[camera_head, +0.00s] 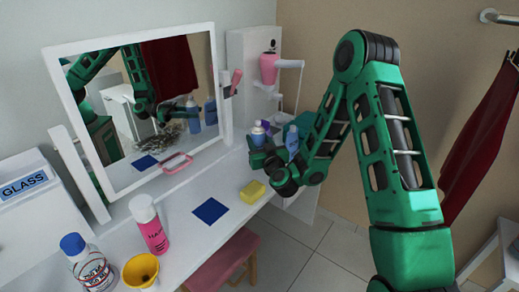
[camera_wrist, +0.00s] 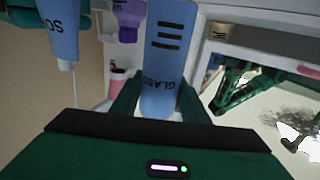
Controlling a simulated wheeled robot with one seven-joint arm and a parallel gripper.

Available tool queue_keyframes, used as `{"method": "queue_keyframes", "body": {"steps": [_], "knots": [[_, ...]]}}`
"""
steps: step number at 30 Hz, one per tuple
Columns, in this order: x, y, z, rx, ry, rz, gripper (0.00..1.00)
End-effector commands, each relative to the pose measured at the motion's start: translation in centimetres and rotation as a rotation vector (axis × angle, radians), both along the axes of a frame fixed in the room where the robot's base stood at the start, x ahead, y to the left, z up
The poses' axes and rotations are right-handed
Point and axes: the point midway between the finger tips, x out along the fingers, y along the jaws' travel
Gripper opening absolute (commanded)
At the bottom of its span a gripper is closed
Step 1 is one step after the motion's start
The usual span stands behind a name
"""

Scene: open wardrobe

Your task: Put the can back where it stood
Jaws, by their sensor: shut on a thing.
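My gripper (camera_head: 264,153) is at the far right end of the white dressing table, shut on a blue can (camera_head: 257,133). In the wrist view the blue can (camera_wrist: 168,65) stands between the two dark green fingers (camera_wrist: 162,98), with dark lettering that reads "GLA…" and a pale top. In the head view my gripper hides its lower part. I cannot tell whether its base touches the table. A blue square (camera_head: 210,210) lies bare on the tabletop.
Beside the held can is a blue bottle (camera_head: 291,137), with a purple-topped thing (camera_head: 266,124) behind. A mirror (camera_head: 140,110) rises behind; a GLASS-labelled box (camera_head: 27,195) is left.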

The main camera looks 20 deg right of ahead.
Motion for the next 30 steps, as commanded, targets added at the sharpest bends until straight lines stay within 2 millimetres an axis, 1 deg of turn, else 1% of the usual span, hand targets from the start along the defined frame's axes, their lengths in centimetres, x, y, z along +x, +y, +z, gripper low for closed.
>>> {"method": "queue_keyframes", "body": {"steps": [3,8,12,15,28,29,30], "knots": [[0.0,0.3,-0.6,-0.004,-0.001,0.003,0.02],[0.0,0.2,-1.1,-0.005,-0.007,0.004,0.02],[0.0,0.2,-2.5,-0.003,-0.004,0.003,0.02],[0.0,0.1,-2.9,-0.004,-0.006,0.002,0.02],[0.0,0.0,-3.3,-0.002,-0.007,0.001,0.02],[0.0,0.0,-3.3,-0.002,-0.006,0.001,0.46],[0.0,0.0,-3.3,-0.002,-0.006,0.001,0.55]]}}
